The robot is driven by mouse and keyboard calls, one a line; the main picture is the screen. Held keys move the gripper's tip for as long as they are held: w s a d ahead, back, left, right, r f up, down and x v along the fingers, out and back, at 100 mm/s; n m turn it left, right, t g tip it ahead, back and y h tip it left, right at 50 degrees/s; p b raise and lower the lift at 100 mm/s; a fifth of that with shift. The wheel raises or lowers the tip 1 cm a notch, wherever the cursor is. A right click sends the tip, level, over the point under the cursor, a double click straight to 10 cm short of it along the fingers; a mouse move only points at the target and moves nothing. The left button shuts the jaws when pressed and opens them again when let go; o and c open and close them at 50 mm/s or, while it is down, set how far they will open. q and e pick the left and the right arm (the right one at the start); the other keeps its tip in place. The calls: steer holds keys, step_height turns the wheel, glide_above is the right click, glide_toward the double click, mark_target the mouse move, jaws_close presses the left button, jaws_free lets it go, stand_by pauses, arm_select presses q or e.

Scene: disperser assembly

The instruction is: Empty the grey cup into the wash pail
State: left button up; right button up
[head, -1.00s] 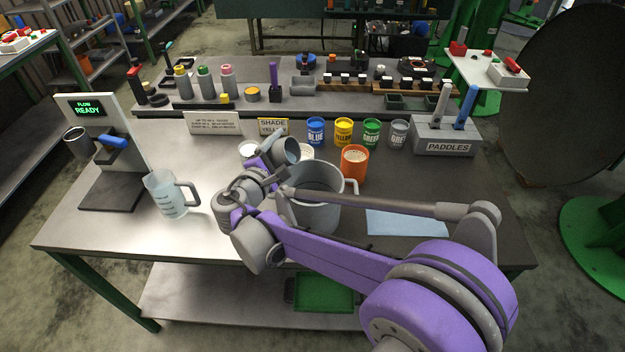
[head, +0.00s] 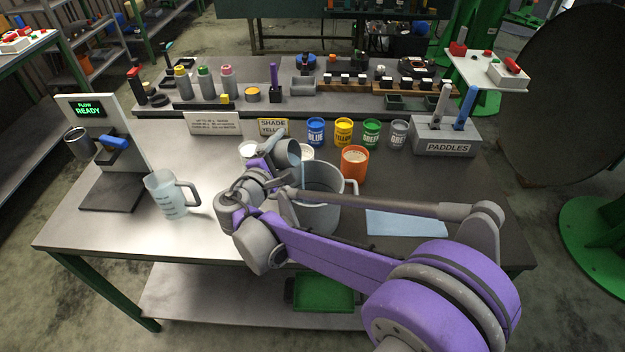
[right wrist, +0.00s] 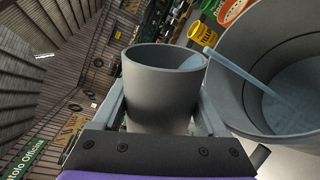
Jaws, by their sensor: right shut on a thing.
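The grey cup (head: 287,153) is tilted to the right over the wash pail (head: 320,217). My right gripper (head: 268,168) is shut on the cup, and in the right wrist view its fingers lie on both sides of the cup (right wrist: 158,95). A thin pale-blue stream (right wrist: 238,66) runs from the cup's lip into the pail. The pail is a large grey pot, also in the right wrist view (right wrist: 232,92), with bluish liquid inside. The arm hides part of the pail in the head view. My left gripper is not in view.
An orange cup (head: 354,164) stands just behind the pail. Blue, yellow, green and grey tins (head: 343,132) stand farther back, left of the paddle holder (head: 444,138). A clear jug (head: 166,194) stands left, and a light-blue cloth (head: 407,223) lies right.

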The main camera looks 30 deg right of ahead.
steer(key=shift+r+m, duration=0.2)
steer(key=shift+m, duration=0.2)
stand_by(0.4)
steer(key=shift+s+d+f+m, duration=0.4)
steer(key=shift+s+d+m, duration=0.25)
steer(key=shift+m, duration=0.15)
stand_by(0.7)
steer(key=shift+s+d+r+m+t+y+p, duration=0.15)
steer(key=shift+r+m+t+p, duration=0.1)
steer(key=shift+m+p, duration=0.25)
steer(key=shift+s+d+r+m+t+y+p, duration=0.15)
steer(key=shift+r+m+p, duration=0.1)
steer(key=shift+m+p, duration=0.25)
stand_by(1.1)
